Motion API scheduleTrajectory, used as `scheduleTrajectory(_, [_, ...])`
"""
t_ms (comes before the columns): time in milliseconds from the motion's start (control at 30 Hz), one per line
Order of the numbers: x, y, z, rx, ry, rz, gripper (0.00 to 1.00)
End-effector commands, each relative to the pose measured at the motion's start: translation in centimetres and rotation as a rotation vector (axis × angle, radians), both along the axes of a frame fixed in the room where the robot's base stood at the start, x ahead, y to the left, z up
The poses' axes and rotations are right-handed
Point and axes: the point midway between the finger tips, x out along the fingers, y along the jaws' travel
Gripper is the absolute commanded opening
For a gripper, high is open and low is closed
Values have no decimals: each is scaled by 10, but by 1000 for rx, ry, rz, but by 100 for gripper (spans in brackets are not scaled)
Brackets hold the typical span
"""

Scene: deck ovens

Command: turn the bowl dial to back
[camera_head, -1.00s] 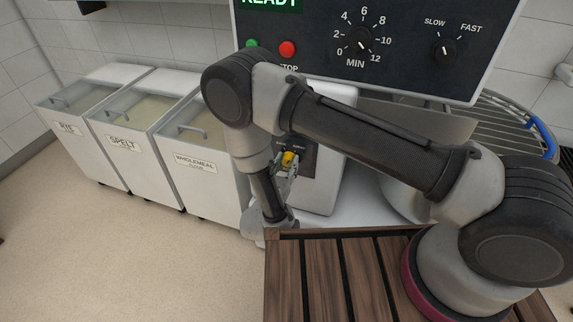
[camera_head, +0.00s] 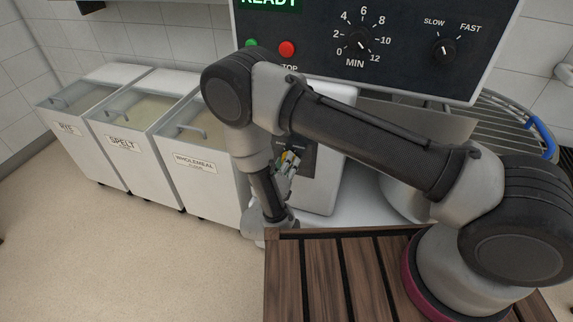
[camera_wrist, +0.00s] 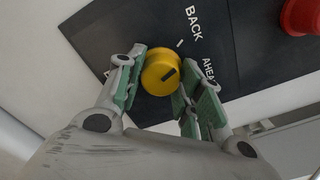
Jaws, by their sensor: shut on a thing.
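The bowl dial is a round yellow knob (camera_wrist: 156,76) with a short black mark, on a dark panel (camera_wrist: 238,62). In the wrist view the mark points up and right, between the words BACK (camera_wrist: 193,22) and AHEAD (camera_wrist: 209,70). A white tick (camera_wrist: 180,43) by BACK lies further up than where the mark points. My gripper (camera_wrist: 157,84) is shut on the dial, one finger on each side. In the head view my gripper (camera_head: 285,168) is small at the panel, and only a bit of yellow dial shows between its fingers.
A red button (camera_wrist: 301,16) is at the panel's upper right in the wrist view. In the head view a control board (camera_head: 400,70) with two black dials stands above. Flour bins (camera_head: 195,165) are at left, a slatted wooden top (camera_head: 310,280) in front.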

Motion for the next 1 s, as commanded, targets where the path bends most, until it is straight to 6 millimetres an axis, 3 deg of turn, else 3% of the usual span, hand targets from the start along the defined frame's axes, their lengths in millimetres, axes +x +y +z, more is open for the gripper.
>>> scheduleTrajectory(400, [2,0,2,-174,60,-4,13])
scheduleTrajectory(967, [2,-1,2,-199,69,-4,13])
scheduleTrajectory(1000, [2,-1,2,-199,69,-4,44])
